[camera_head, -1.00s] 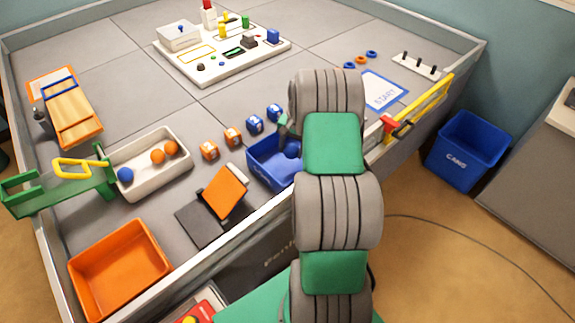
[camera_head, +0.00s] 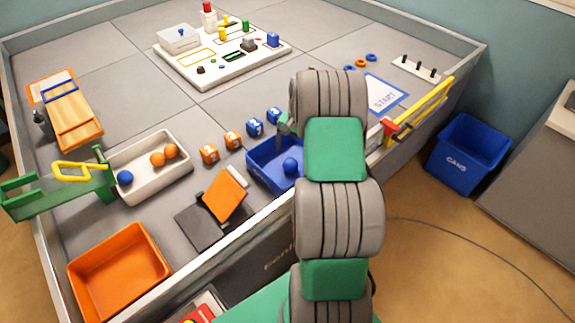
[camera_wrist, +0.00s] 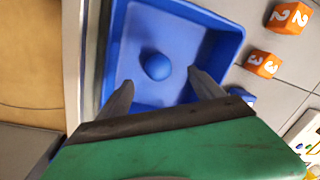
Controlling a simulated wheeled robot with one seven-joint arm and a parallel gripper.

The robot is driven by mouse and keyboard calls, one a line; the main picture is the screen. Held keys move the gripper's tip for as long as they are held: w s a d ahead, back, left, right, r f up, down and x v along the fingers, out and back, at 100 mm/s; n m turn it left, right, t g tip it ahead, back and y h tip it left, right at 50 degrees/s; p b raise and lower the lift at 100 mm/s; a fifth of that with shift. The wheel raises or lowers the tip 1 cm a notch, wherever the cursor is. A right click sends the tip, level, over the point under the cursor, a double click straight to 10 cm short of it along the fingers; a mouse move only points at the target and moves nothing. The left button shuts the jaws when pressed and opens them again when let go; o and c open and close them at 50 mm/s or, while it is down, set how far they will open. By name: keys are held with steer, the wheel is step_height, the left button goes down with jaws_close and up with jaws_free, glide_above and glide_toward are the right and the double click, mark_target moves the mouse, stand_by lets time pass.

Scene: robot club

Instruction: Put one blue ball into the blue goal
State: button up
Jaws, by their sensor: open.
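The blue goal (camera_head: 262,168) is an open blue bin on the table near its front edge, partly hidden by my arm in the head view. One blue ball (camera_head: 290,165) lies inside it; in the wrist view the ball (camera_wrist: 156,66) rests on the floor of the blue goal (camera_wrist: 203,22). My gripper (camera_wrist: 165,88) is open and empty, its fingers apart over the goal just short of the ball. In the head view my gripper is mostly hidden by my arm. Another blue ball (camera_head: 125,177) lies in the white tray (camera_head: 183,184) with two orange balls (camera_head: 164,155).
Orange cubes (camera_head: 233,140) and blue cubes (camera_head: 255,127) stand behind the goal. A black stand with an orange panel (camera_head: 224,193) is left of it. An orange bin (camera_head: 118,270) is at front left. A yellow bar (camera_head: 425,108) stands along the right edge.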

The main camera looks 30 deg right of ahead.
steer(key=r, duration=0.5)
steer(key=shift+s+d+r, duration=0.25)
steer(key=shift+s+r, duration=0.05)
steer(key=s+a+r+n+p, duration=0.1)
steer(key=s+a+r+n, duration=0.25)
steer(key=a+r, duration=0.9)
steer(key=s+a+r+n+t+p, duration=0.1)
steer(key=s+a+n, duration=0.6)
steer(key=s+a, duration=0.7)
steer(key=shift+s+a+r+t+h, duration=0.25)
steer(key=shift+s+r+t+h, duration=0.2)
steer(key=shift+r, duration=0.2)
